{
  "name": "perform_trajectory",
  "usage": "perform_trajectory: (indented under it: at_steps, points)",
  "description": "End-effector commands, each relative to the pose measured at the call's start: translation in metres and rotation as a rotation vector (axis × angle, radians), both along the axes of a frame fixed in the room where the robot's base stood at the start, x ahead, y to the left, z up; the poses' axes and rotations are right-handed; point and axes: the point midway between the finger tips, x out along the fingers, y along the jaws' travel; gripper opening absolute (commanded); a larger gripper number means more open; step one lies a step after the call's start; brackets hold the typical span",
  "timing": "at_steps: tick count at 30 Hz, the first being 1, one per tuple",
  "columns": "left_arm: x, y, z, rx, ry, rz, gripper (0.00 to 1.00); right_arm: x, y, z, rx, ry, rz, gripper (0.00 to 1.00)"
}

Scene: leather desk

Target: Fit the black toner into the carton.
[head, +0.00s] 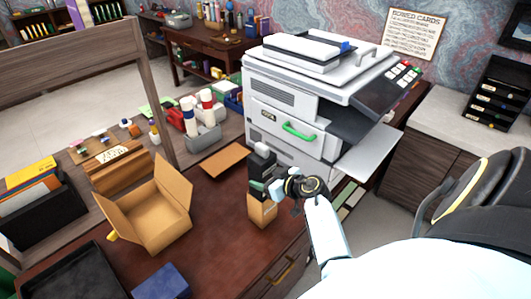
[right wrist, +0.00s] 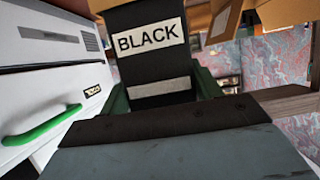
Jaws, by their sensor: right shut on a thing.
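The black toner (head: 262,160) stands upright over the desk, in front of the printer. In the right wrist view the toner (right wrist: 155,50) fills the upper middle, with a white BLACK label. My right gripper (head: 268,187) is shut on it; green finger parts show on both sides of it in the wrist view. A tan, box-like part (head: 261,211) is directly below the toner; I cannot tell whether they are joined. The open tan carton (head: 152,218) sits to the left on the desk, flaps spread, apart from the toner. My left gripper is not in view.
The white printer (head: 290,95) with a green handle stands close behind the toner. A flat brown sheet (head: 224,160) lies between carton and printer. A black tray (head: 75,275) and a blue box (head: 161,281) are near the front. Bottles (head: 205,110) stand behind.

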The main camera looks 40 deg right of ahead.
Motion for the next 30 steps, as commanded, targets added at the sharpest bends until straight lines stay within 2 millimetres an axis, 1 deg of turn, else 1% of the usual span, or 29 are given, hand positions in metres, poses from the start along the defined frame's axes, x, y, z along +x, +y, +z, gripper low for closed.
perform_trajectory:
  at_steps: [30]
  points:
    - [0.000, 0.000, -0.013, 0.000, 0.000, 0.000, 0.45, 0.001, 0.000, -0.025, -0.001, -0.002, -0.001, 0.26]
